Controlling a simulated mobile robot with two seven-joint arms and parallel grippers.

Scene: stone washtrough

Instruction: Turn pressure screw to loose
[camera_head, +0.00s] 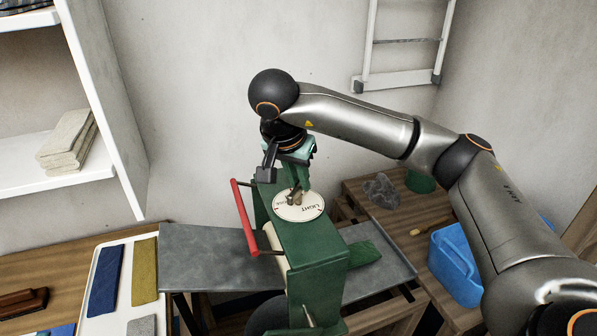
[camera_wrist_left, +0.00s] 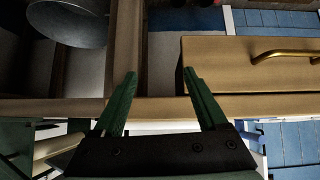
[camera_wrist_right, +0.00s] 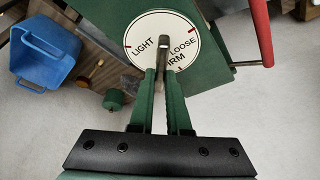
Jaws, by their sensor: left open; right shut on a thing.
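The pressure screw is a small metal bar (camera_wrist_right: 157,52) on a round white dial (camera_wrist_right: 142,28), on top of a green machine (camera_head: 318,250). In the right wrist view the dial reads LIGHT, LOOSE and a partly covered FIRM, with red marks. The dial also shows in the head view (camera_head: 312,208). My right gripper (camera_wrist_right: 158,74) is shut on the bar from above; it also shows in the head view (camera_head: 295,192). The bar's lower part is hidden by the fingers. My left gripper (camera_wrist_left: 160,76) is open and empty, away from the screw, before wooden furniture.
A red handle (camera_head: 243,215) stands beside the dial on the machine's left. A grey slab (camera_head: 205,258) lies under the machine. A blue basket (camera_head: 455,265) is on the right bench. A white tray (camera_head: 102,323) with folded cloths lies at left.

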